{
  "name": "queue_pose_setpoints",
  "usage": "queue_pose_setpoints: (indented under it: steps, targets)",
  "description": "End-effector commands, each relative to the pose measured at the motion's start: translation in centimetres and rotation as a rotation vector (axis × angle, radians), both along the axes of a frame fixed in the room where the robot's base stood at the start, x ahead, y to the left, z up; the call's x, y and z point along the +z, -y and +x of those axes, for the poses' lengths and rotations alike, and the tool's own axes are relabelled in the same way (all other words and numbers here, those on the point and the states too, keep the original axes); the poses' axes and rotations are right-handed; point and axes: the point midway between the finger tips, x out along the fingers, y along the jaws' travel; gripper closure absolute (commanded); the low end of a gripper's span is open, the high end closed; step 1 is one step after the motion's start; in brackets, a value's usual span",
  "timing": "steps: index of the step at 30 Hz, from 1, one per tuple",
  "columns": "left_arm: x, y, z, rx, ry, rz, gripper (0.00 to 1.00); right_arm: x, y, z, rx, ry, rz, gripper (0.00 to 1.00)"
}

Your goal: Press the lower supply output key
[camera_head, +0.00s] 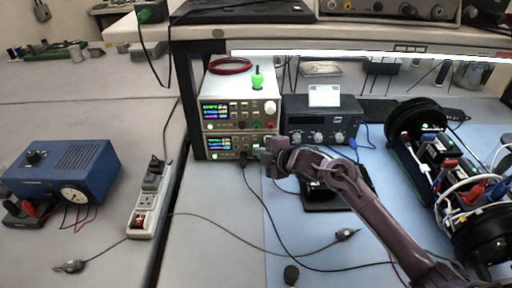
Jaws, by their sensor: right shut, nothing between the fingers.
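Two power supplies are stacked under the shelf, left of the picture's middle. The upper supply (240,108) has a lit display and a round white knob. The lower supply (222,144) also has a lit display, and its right side is partly hidden by my right gripper. My right gripper (264,156) is shut and empty, at the right part of the lower supply's front. I cannot tell whether it touches the panel. The output key is too small to make out. My left gripper is not in view.
A dark box with knobs (322,122) stands right of the supplies. A power strip (150,203) and blue box (65,172) are at the left. Black cable reels (420,122) stand at the right.

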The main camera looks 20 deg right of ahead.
Motion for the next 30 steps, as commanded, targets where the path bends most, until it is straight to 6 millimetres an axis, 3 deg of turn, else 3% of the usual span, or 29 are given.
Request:
queue_pose_setpoints:
  steps: [19, 30]
  targets:
    - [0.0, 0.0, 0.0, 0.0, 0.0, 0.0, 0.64, 0.0, 0.1, 0.3, -0.001, 0.0, 0.0, 1.0]
    - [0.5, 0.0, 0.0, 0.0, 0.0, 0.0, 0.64, 0.0, -0.2, -1.1, -0.001, -0.001, -0.001, 1.0]
